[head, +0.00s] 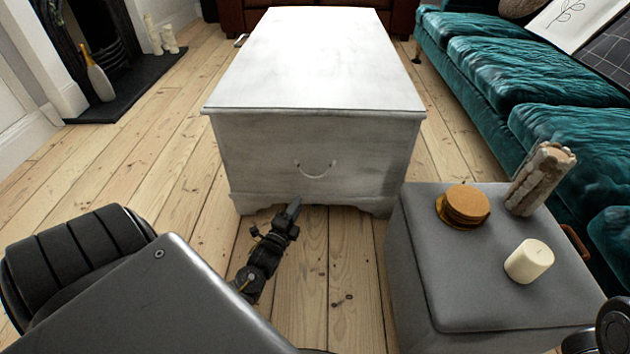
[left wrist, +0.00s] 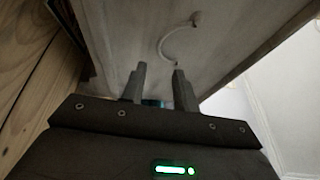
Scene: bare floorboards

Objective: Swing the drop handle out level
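The drop handle (head: 317,175) is a thin pale bow on the near end of the whitewashed chest (head: 260,150). In the head view its bow hangs below its two mounts. My left gripper (head: 293,204) is low in front of the chest end, below and a little left of the handle. In the left wrist view the handle (left wrist: 164,42) curves just beyond my left fingertips (left wrist: 159,66). The two fingers stand apart with nothing between them, and I see no contact with the handle. My right gripper cannot be made out.
A grey ottoman (head: 430,290) stands right of the chest, carrying round coasters (head: 466,203), a cream candle (head: 529,261) and a rough upright ornament (head: 540,178). A teal sofa (head: 500,80) lines the right. Bare floorboards (head: 190,190) are clear left of the chest.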

